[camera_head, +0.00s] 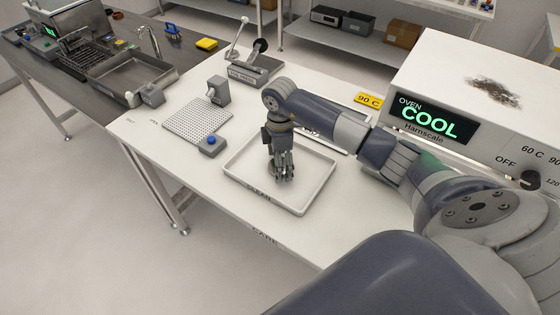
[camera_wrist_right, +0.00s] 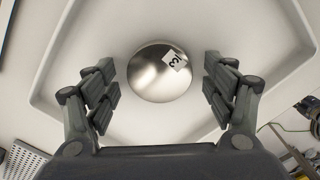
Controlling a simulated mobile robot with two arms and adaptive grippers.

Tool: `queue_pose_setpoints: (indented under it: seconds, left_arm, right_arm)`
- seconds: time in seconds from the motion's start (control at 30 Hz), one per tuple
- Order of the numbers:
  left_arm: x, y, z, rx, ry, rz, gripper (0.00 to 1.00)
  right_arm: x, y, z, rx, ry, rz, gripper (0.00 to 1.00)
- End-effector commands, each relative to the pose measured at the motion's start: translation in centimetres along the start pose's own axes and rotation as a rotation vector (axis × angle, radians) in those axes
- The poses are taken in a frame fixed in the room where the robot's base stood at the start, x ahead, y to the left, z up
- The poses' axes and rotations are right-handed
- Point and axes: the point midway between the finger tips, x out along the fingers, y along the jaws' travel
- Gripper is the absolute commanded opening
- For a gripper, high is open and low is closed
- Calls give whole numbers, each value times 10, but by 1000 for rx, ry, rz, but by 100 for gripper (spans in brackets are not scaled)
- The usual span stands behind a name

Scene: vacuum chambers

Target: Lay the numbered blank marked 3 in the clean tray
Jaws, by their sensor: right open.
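The blank marked 3 (camera_wrist_right: 158,72) is a round, shiny metal disc with a white label. In the right wrist view it lies on the floor of the clean tray (camera_wrist_right: 240,25), between my open fingers and apart from both. In the head view the white tray (camera_head: 236,170) is on the table, its front rim lettered. My left gripper is not in view.
A press (camera_head: 250,68) stands behind. The oven (camera_head: 440,115), reading COOL, is at the right. The table's front left edge is clear.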

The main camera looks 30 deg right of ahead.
Motion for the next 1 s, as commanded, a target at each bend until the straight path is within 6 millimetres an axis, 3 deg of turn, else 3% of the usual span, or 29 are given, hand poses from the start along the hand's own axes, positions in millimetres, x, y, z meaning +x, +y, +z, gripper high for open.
queue_pose_setpoints:
  seconds: [0.17,0.27,0.7,1.0]
  left_arm:
    - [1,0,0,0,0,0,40]
    - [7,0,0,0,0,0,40]
    - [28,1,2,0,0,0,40]
    - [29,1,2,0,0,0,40]
  right_arm:
    - [-8,1,0,1,2,3,77]
    - [-23,2,0,-1,3,6,77]
    - [-110,1,0,1,0,4,77]
    - [-123,0,0,0,0,0,77]
